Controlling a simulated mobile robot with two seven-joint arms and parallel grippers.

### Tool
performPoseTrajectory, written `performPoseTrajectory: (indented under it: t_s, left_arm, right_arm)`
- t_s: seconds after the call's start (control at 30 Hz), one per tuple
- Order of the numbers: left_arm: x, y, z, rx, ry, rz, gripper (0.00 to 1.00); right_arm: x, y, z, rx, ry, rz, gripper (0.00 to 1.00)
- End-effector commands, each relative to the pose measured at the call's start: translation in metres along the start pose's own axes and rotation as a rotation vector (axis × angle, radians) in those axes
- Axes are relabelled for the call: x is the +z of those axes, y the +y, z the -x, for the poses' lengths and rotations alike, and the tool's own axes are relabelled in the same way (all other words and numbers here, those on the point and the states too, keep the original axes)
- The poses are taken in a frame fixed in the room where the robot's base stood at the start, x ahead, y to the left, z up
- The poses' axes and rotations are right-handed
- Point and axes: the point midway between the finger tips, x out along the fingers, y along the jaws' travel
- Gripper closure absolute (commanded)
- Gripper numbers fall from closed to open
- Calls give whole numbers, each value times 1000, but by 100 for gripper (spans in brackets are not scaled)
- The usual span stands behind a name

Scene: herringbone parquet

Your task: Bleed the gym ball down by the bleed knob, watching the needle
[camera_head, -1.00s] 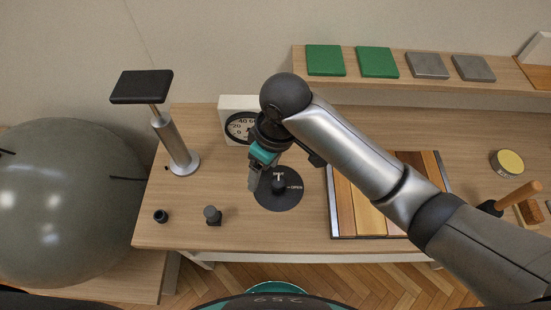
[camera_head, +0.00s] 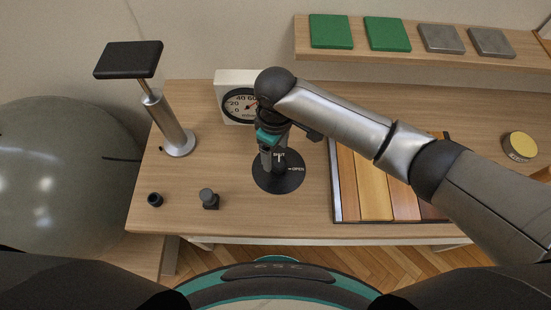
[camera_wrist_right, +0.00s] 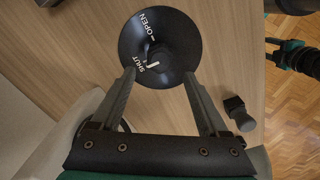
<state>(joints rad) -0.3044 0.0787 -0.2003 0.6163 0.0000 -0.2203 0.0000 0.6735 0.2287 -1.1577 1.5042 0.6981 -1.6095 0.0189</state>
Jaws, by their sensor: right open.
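The bleed knob is a small black knob (camera_wrist_right: 152,55) with a white pointer, on a round black plate (camera_head: 281,187) marked SHUT and OPEN. In the wrist view the pointer is near SHUT. My right gripper (camera_wrist_right: 159,74) is open, its two fingers apart at the plate's near edge; in the head view it (camera_head: 273,165) points down at the knob. I cannot tell whether it touches. The white gauge (camera_head: 227,88) stands behind, partly covered by my right arm; its needle is too small to read surely. The grey gym ball (camera_head: 60,180) rests at left.
A hand pump (camera_head: 166,120) with a black handle stands left of the gauge. A small black cap (camera_head: 155,199) and a dark fitting (camera_head: 209,198) lie near the front edge. A striped wood board (camera_head: 373,190) is at right. Green tiles (camera_head: 331,31) sit on the shelf.

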Motion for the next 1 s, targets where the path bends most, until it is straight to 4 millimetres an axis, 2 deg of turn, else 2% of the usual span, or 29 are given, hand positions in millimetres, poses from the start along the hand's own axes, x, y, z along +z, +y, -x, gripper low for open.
performPoseTrajectory:
  t_s: [0.03,0.2,0.6,1.0]
  left_arm:
    - [0,0,-5,0,1,0,50]
    - [-2,0,-11,-1,4,0,50]
    - [-6,-1,-12,-1,11,0,50]
    - [-6,-1,-12,-2,11,0,50]
  right_arm:
    - [0,0,-11,0,-1,-1,22]
    - [0,0,-31,1,-1,-1,22]
    - [0,0,-37,1,2,0,22]
    - [0,0,-37,1,2,0,66]
